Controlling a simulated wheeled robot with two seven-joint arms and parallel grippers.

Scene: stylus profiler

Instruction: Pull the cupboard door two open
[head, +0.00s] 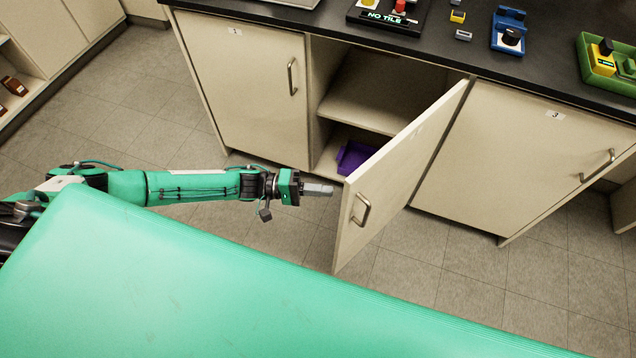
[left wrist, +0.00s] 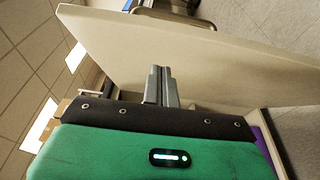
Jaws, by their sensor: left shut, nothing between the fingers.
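Cupboard door two (head: 396,178) is the beige door between doors one and three. It stands well open, swung out from the cupboard on its right edge. Its metal handle (head: 361,210) is on the outer face near the free edge. My left gripper (head: 328,189) is shut and empty, by the door's free edge on the inner side. In the left wrist view the shut fingers (left wrist: 160,84) point at the door panel (left wrist: 215,55), and the handle (left wrist: 172,22) shows beyond the panel's edge. I cannot tell if the fingertips touch the door. My right gripper is not in view.
The open cupboard has a shelf (head: 375,92) and a purple bin (head: 355,157) inside. Door one (head: 248,95) and door three (head: 520,155) are closed. The dark worktop (head: 450,45) carries several devices. The floor left of the cupboard is clear.

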